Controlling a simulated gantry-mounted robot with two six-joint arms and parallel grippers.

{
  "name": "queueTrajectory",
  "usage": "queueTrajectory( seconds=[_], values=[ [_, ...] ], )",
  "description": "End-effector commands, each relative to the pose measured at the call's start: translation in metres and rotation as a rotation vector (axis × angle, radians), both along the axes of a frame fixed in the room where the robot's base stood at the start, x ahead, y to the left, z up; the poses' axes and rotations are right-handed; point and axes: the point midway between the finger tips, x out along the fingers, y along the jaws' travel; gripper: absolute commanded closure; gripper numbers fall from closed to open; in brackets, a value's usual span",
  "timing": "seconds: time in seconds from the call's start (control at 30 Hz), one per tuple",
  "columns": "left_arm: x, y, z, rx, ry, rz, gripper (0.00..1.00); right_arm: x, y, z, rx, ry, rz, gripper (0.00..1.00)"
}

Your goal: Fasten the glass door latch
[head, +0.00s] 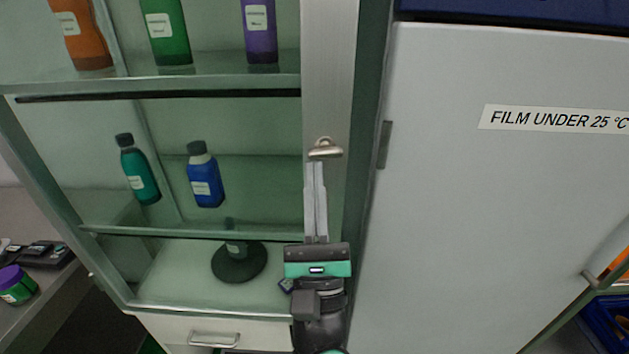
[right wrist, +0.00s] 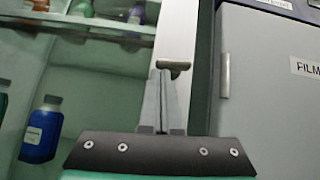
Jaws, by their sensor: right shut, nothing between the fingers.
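The latch (head: 325,149) is a small metal turn handle on the light metal frame strip at the right edge of the glass door (head: 240,120). It also shows in the right wrist view (right wrist: 174,66). My right gripper (head: 316,165) is shut and empty, its fingers pointing up, with the tips just below the latch. In the right wrist view the fingertips (right wrist: 161,74) overlap the left part of the latch; I cannot tell whether they touch it. The door appears closed against the cabinet. My left gripper does not show.
Behind the glass stand several bottles, among them a blue one (head: 205,175) and a teal one (head: 138,170). A white cabinet (head: 500,220) labelled for film is close on the right. A drawer handle (head: 214,340) sticks out below the door.

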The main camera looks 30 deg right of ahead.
Motion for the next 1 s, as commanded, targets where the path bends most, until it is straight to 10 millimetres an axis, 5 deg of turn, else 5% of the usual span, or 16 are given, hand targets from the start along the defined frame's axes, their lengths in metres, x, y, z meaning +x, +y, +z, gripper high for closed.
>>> queueTrajectory(
  seconds=[0.27,0.7,1.0],
  values=[
    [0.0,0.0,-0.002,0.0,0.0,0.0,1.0,-0.01,0.006,-0.014,0.0,0.003,0.001,1.0],
    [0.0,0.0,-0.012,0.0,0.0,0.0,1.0,-0.065,0.036,-0.075,-0.001,0.003,0.002,1.0],
    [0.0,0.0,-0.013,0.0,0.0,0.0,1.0,-0.073,0.039,-0.082,0.001,0.0,0.001,1.0]
  ],
)
